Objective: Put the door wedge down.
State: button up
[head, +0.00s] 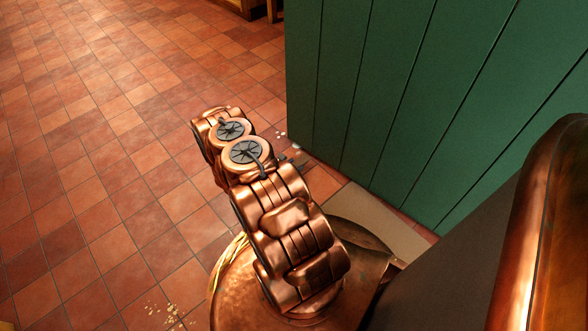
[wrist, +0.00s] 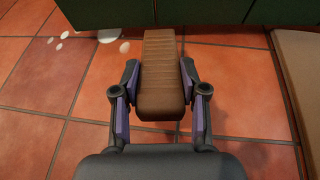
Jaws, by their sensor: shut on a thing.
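The door wedge (wrist: 162,90) is a brown, ribbed block in the middle of the wrist view. My gripper (wrist: 160,92) is shut on it, with one purple-padded finger on each side. The far end of the wedge points toward the foot of the green panelling. I cannot tell whether the wedge touches the floor. In the head view my copper arm hides the gripper and most or all of the wedge.
The green plank panelling (head: 400,90) rises from the floor just beyond. A flat tan slab (head: 375,222) lies along its foot, also at the right of the wrist view (wrist: 300,70). Pale spots (wrist: 107,35) lie on the tiles. The tiled floor (head: 110,150) is open at left.

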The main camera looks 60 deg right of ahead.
jog(key=shift+s+f+b, duration=0.15)
jog(key=shift+f+b, duration=0.95)
jog(key=shift+f, duration=0.8)
jog(key=shift+f, duration=0.15)
jog(key=o, duration=1.2)
jog(key=shift+c, duration=0.2)
